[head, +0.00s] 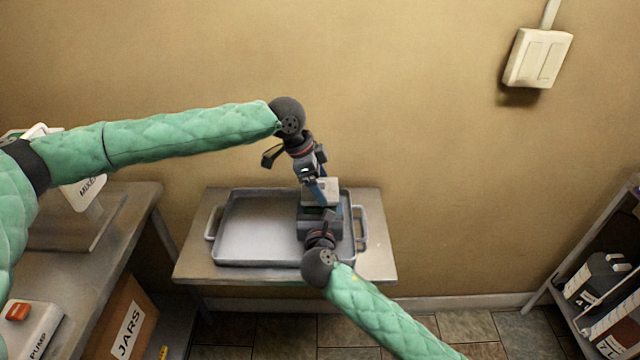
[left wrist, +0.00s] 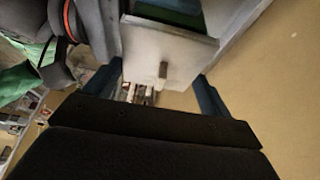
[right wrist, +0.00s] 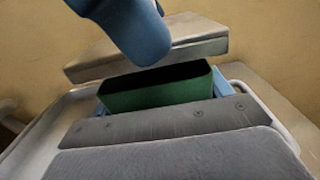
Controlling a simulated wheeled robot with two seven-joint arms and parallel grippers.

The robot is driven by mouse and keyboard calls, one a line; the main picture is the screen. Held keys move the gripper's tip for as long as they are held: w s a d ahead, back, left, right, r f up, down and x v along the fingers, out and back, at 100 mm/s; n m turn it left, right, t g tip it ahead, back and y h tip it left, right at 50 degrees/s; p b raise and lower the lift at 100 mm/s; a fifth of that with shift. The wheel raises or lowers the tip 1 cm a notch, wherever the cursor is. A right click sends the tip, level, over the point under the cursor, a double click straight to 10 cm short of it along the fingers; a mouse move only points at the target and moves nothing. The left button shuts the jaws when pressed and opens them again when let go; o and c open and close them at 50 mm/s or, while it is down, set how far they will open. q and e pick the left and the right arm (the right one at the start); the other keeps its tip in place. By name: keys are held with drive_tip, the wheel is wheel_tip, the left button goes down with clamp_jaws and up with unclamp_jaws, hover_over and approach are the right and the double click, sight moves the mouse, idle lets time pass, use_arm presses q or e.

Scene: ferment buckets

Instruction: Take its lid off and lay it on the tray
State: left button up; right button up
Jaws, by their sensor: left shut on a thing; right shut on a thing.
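A pale grey lid (head: 322,190) with a small knob shows over the right part of the tray. It also shows in the left wrist view (left wrist: 175,48) and right wrist view (right wrist: 150,58). My left gripper (head: 319,182) is shut on it from above. A green, open-topped box (right wrist: 155,92) with a dark inside stands below the lid, with a gap between them. My right gripper (head: 320,213) is shut on the box, one blue finger on each side. The grey tray (head: 258,194) lies on a small table. I cannot tell whether the box touches it.
The tray's left and middle are empty. The small table (head: 380,262) stands against the wall. A counter (head: 125,215) is at left, with a cardboard box labelled JARS (head: 122,325) below. A shelf with containers (head: 597,278) is at right.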

sight(320, 182)
use_arm(q)
drive_tip(key=shift+r, duration=0.1)
drive_tip(key=shift+r, duration=1.9)
use_arm(e)
drive_tip(key=o, duration=1.4)
